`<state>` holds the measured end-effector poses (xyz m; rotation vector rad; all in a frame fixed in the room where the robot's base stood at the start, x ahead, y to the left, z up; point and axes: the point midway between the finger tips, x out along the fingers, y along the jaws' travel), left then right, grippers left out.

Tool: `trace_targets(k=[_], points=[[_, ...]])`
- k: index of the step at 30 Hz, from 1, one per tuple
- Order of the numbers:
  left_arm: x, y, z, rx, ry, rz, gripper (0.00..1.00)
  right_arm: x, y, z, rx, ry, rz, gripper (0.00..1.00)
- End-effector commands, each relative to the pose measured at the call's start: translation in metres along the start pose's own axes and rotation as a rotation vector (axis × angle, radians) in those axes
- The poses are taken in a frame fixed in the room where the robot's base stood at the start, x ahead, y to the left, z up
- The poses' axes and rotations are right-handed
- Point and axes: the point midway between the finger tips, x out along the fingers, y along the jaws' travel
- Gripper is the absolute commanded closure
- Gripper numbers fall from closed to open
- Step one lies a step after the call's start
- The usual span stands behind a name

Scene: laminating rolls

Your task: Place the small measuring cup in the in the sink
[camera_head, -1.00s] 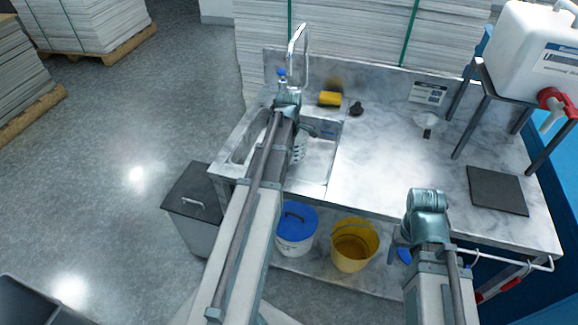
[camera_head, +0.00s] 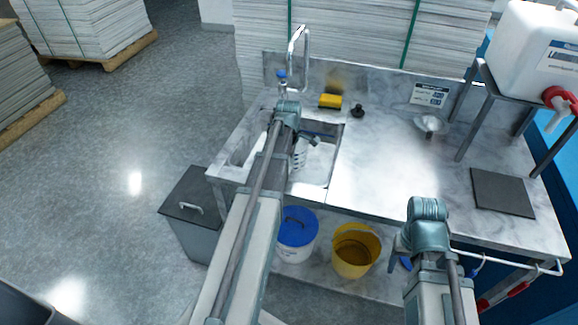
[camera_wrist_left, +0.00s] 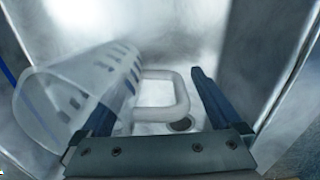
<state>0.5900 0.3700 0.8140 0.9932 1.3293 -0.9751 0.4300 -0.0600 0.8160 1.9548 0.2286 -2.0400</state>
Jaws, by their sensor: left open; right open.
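The measuring cup (camera_head: 300,157) is clear with dark graduation marks and shows in the sink (camera_head: 322,172), partly hidden by my left arm. In the left wrist view the cup (camera_wrist_left: 85,92) lies tilted at the left, its handle (camera_wrist_left: 183,95) between the spread fingers of my left gripper (camera_wrist_left: 158,105). That gripper is open, over the sink basin. I cannot tell whether the cup rests fully on the basin floor. My right gripper (camera_head: 400,248) is open, by the counter's front edge at the right, away from the cup; its fingers are partly hidden.
A tap (camera_head: 300,55) rises behind the sink, with a yellow sponge (camera_head: 330,101) and a black stopper (camera_head: 357,111) beside it. A dark mat (camera_head: 502,192) and a white canister (camera_head: 540,50) on a stand are at the right. The counter's middle (camera_head: 385,165) is clear.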

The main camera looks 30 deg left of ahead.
Motion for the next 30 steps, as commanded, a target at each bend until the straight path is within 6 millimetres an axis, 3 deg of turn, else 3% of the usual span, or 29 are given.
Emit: trace_targets(k=[11, 30], points=[[-0.017, 0.000, 0.000, 0.000, 0.000, 0.000, 0.02, -0.017, 0.002, 0.001, 0.000, 0.000, 0.000, 0.38], [-0.111, 0.000, 0.000, 0.000, 0.000, 0.000, 0.02, -0.110, 0.011, 0.006, 0.000, 0.000, 0.000, 0.38]])
